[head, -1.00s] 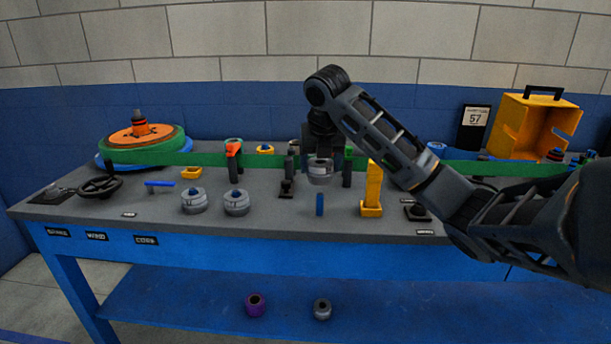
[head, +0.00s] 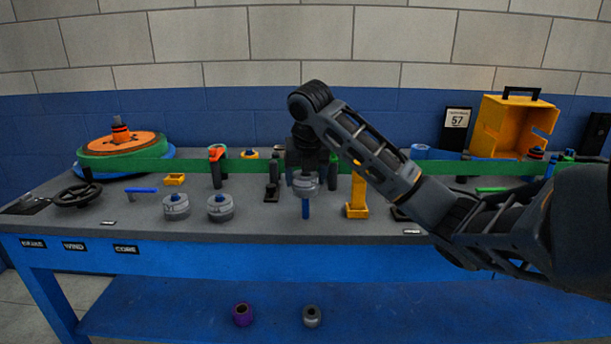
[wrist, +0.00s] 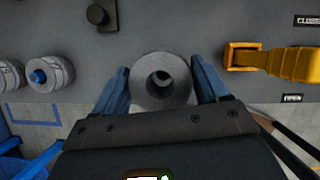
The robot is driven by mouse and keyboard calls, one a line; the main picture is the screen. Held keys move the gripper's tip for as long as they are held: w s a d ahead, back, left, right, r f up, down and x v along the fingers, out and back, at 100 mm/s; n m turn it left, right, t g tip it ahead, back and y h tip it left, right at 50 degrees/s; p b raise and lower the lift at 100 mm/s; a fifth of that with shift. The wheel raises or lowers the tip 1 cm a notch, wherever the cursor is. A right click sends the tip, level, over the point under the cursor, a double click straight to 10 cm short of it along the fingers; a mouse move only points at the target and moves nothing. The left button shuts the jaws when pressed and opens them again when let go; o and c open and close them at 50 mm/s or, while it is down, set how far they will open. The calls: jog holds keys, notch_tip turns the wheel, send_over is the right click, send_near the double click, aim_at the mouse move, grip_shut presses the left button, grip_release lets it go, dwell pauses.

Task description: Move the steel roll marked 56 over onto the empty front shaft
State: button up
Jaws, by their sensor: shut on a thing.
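My gripper (head: 305,172) is shut on a grey steel roll (head: 305,185), with blue fingers on either side of it in the wrist view (wrist: 163,82). No number can be read on the roll. The bare blue front shaft (head: 306,209) stands upright at the table's front, directly below the held roll in the head view. The roll's underside appears at or just above the shaft top; I cannot tell whether they touch. In the wrist view the roll's hole looks dark and no blue shaft shows clearly in it.
Two grey rolls (head: 176,207) (head: 220,208) sit on blue-topped shafts to the left. A green belt (head: 260,167) runs behind. A purple roll (head: 243,314) and a grey roll (head: 312,316) lie on the lower shelf.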

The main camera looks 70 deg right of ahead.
aim_at(305, 200)
jog(key=shift+f+b, duration=0.8)
jog(key=shift+f, duration=0.3)
dwell(0.5)
jog(key=shift+f+b, duration=1.5)
jog(key=shift+f, duration=0.9)
jog(key=o, duration=1.3)
notch_tip(305, 200, up, 10)
jog(key=p, duration=0.8)
jog(key=shift+r, duration=0.25)
